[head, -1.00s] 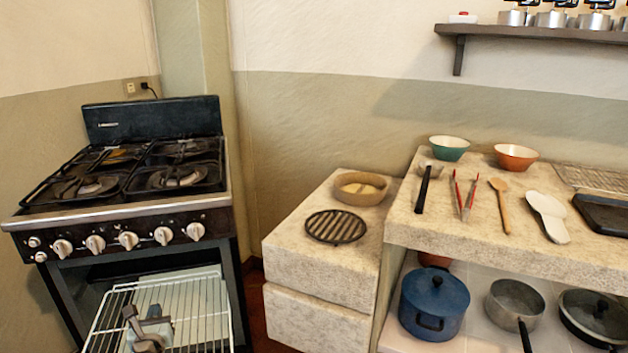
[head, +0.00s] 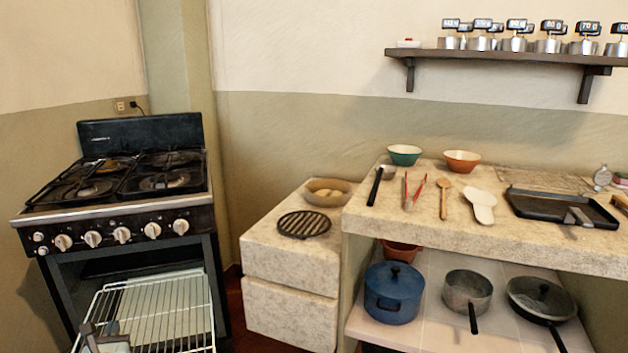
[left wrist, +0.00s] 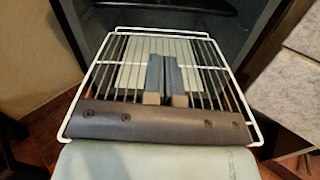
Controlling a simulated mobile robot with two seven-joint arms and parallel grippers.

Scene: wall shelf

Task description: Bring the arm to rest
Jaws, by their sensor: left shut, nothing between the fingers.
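My left gripper (head: 92,332) is at the bottom left of the head view, in front of the white wire oven rack (head: 165,310). The left wrist view shows its two blue-grey fingers (left wrist: 163,64) together, with nothing between them. Behind them in that view is the same rack (left wrist: 103,72), with a pale slatted surface beyond its bars. I cannot tell how far the fingers are from the rack. My right gripper is in neither view.
The black stove (head: 120,205) stands behind the rack. To the right are a stone block with a round grate (head: 303,225) and a stone counter (head: 400,215) holding bowls and utensils. A blue pot (head: 393,295) stands below. A wall shelf (head: 500,58) holds several metal containers.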

